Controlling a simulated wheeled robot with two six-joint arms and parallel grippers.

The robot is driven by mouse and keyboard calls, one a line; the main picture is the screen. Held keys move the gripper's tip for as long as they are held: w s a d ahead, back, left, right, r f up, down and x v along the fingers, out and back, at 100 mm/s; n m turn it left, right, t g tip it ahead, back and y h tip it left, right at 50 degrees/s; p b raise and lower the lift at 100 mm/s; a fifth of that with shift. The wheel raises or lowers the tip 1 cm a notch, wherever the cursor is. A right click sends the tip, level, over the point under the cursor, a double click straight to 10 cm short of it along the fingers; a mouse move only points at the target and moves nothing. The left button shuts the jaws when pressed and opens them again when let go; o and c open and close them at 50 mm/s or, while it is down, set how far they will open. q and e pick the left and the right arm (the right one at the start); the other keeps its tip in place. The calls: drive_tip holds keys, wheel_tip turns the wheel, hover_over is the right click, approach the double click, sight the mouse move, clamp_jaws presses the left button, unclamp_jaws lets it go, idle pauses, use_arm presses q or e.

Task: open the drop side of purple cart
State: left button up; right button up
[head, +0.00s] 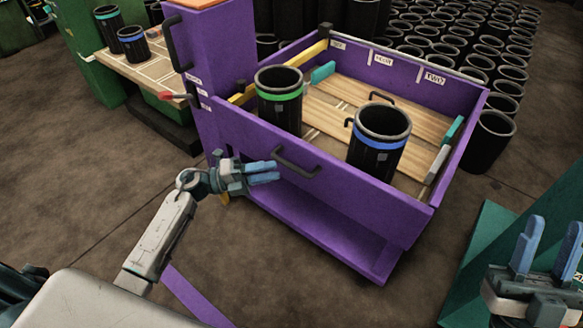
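The purple cart (461,94) stands in the middle and right of the head view. Its near side panel (350,192), the drop side, stands upright and closed, with a dark bar handle (297,162) near its upper left part. My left gripper (279,171) is just left of the handle, in front of the panel. Its blue fingers point right towards the handle and look slightly apart, with nothing seen between them. I cannot tell whether they touch the handle. My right gripper (548,250) is at the lower right, open and empty, fingers up, away from the cart.
Inside the cart stand a green-banded black sleeve (280,110) and a blue-banded one (378,150). Many black sleeves (470,40) crowd the floor behind. A green bench (130,62) stands at the left, a teal surface (485,245) at the right. Floor before the cart is open.

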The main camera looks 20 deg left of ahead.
sight(292, 165)
use_arm(q)
drive_tip(key=x, duration=0.6)
drive_tip(key=shift+w+d, duration=0.1)
drive_tip(key=shift+d, duration=0.05)
drive_tip(key=shift+c, duration=0.3)
clamp_jaws()
